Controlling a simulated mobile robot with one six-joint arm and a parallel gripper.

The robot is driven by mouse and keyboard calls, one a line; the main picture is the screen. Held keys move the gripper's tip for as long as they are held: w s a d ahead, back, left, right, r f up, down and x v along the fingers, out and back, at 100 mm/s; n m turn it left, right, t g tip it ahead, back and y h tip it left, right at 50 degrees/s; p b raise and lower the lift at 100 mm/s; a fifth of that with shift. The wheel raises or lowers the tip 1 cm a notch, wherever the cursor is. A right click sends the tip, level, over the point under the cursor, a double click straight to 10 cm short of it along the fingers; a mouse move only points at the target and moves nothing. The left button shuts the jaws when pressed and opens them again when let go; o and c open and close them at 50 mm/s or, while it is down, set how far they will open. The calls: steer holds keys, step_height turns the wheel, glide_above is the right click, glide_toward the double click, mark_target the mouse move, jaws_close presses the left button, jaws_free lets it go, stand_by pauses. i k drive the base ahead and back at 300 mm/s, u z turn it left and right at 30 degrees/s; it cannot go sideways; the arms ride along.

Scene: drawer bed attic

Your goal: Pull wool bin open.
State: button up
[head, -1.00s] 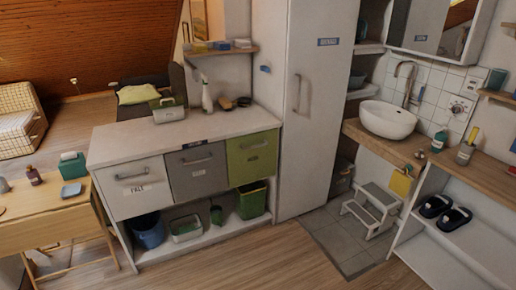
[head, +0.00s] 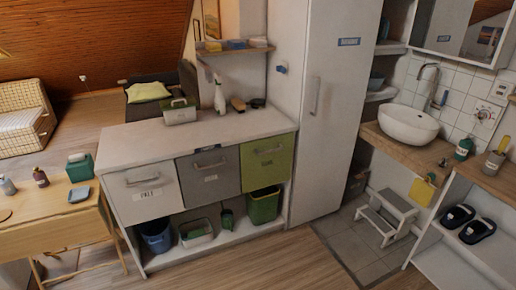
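Three bin fronts sit side by side under the white counter of a low cabinet in the head view. The middle one is a grey bin (head: 208,181), and the right one is a green bin (head: 268,163). Each has a bar handle; the labels on the grey and green bins are too small to read, so I cannot tell which is the wool bin. All three look closed, their fronts about flush. My gripper is not in view.
Below the bins, an open shelf (head: 220,241) holds a blue bucket (head: 157,236), a tray and a green bin. A wooden table (head: 60,232) stands close on the left. A tall white cupboard (head: 335,110) stands right of the counter. The wooden floor in front is clear.

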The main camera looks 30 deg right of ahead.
mark_target(266, 162)
steer(key=u, duration=0.4)
steer(key=i, duration=1.1)
